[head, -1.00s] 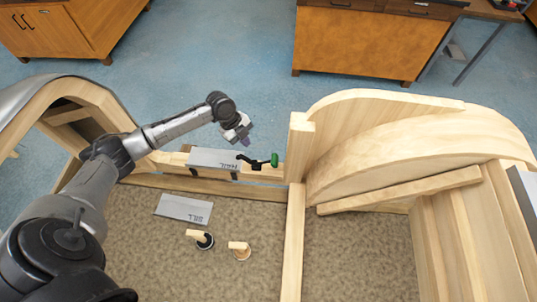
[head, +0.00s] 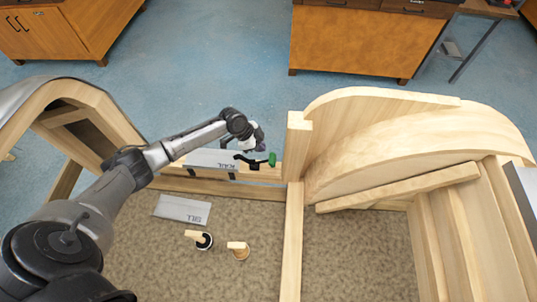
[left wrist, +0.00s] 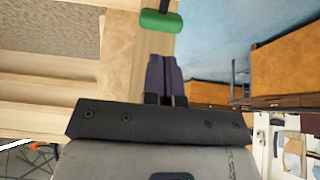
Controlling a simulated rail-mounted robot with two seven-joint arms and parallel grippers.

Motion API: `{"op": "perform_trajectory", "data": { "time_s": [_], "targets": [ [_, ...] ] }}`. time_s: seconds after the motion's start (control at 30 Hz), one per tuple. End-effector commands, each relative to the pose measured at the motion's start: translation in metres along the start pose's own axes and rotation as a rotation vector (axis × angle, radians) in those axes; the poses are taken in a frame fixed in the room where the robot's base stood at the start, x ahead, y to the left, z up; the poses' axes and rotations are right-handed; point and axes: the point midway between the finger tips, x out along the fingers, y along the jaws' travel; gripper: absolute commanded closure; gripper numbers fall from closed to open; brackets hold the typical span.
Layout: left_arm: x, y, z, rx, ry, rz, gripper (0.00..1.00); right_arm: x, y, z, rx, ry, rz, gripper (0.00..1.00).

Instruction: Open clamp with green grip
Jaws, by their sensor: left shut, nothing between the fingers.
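The clamp's green grip (head: 272,159) sits at the right end of its black bar, on the wooden rail (head: 268,172) beside the upright post. In the left wrist view the green grip (left wrist: 161,22) shows just beyond my fingertips, with a gap between. My left gripper (head: 260,142) is close behind the grip on the rail's far side. In the left wrist view its dark purple fingers (left wrist: 160,58) are together and empty. The black clamp arm (head: 246,160) lies near the grey plate (head: 210,158) marked RAIL. My right gripper is not in view.
A grey SILL plate (head: 182,209) lies on the brown patterned floor inside the frame. The wooden post (head: 298,145) and curved frame (head: 400,145) rise to the right of the grip.

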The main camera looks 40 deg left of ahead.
Motion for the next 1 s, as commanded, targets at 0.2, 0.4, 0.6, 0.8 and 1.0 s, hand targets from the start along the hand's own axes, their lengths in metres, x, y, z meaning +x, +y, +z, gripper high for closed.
{"op": "perform_trajectory", "data": {
  "time_s": [0.2, 0.4, 0.6, 0.8, 1.0],
  "targets": [
    [0.036, 0.0, -0.001, -0.002, 0.001, 0.001, 1.0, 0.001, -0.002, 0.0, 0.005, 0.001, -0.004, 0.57],
    [0.056, 0.0, -0.001, 0.0, 0.0, 0.001, 1.0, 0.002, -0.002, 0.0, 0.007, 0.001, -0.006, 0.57],
    [0.064, 0.0, -0.001, 0.001, -0.001, 0.0, 1.0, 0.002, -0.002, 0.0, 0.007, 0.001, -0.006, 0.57],
    [0.065, 0.0, -0.001, 0.002, 0.0, 0.0, 1.0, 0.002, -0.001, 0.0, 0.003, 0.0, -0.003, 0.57],
    [0.063, 0.0, 0.001, -0.002, -0.007, -0.001, 1.0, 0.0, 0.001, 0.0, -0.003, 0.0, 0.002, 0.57]
  ]
}}
